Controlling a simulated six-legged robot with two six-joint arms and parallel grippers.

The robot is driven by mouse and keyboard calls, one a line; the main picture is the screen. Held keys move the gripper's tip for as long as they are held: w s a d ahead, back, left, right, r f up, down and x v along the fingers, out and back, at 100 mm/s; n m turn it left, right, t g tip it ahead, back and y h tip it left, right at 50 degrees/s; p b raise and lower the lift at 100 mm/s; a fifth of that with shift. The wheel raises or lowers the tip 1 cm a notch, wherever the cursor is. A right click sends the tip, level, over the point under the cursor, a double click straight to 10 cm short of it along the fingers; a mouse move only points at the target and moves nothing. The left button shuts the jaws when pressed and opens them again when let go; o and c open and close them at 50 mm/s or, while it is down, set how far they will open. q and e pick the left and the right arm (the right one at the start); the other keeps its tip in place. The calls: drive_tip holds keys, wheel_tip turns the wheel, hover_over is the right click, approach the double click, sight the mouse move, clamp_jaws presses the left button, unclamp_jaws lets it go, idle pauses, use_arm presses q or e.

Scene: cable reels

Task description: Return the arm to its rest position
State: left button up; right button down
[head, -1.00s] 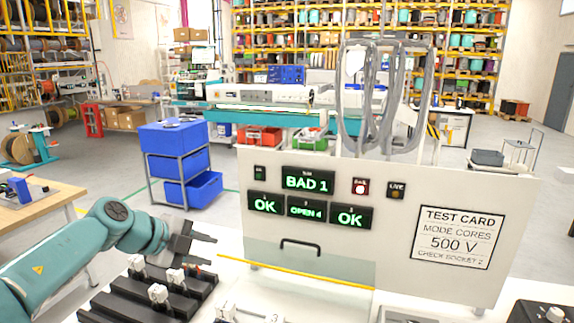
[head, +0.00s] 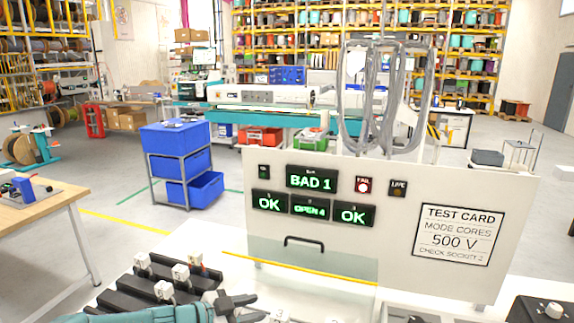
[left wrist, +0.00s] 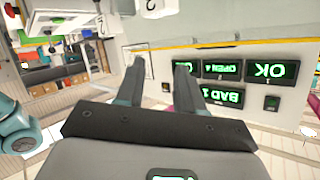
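My left arm, teal, comes in low along the bottom edge of the head view. Its dark grey left gripper (head: 243,303) is in front of the black rack, near the white bench top. The left wrist view shows its two fingers (left wrist: 158,78) spread apart with nothing between them. The tester panel (head: 400,268) stands upright beyond the gripper, with green displays reading BAD 1, OK, OPEN 4 and OK. My right gripper is in neither view.
A black rack (head: 123,301) with several white connectors (head: 180,274) is just left of the gripper. A clear, yellow-edged guard (head: 300,268) fronts the panel. Grey cables (head: 385,100) hang above it. A blue drawer cart (head: 176,137) stands behind on open floor.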

use_arm(q)
drive_tip(key=s+f+n+y, duration=0.35)
drive_tip(key=f+n, duration=0.35)
drive_tip(key=f, duration=0.5)
drive_tip(key=s+a+f+n+g+y+b, duration=0.1)
drive_tip(key=s+f+n+g, duration=0.1)
drive_tip(key=s+f, duration=0.5)
drive_tip(key=s+a+f+n+g+y+b, duration=0.1)
drive_tip(key=s+f+n+g, duration=0.2)
drive_tip(key=s+f, duration=0.4)
drive_tip(key=s+a+f+n+g+y+b, duration=0.1)
drive_tip(key=s+f+n, duration=0.3)
drive_tip(key=s, duration=1.1)
wheel_tip(320, 180, down, 3)
drive_tip(key=shift+s+a+r+n+g+y+b, duration=0.1)
drive_tip(key=shift+s+a+n+g+y+b, duration=0.15)
drive_tip(key=shift+s+g+y+b, duration=0.45)
drive_tip(key=shift+w+d, duration=0.1)
drive_tip(key=shift+w, duration=0.35)
drive_tip(key=shift+s, duration=0.15)
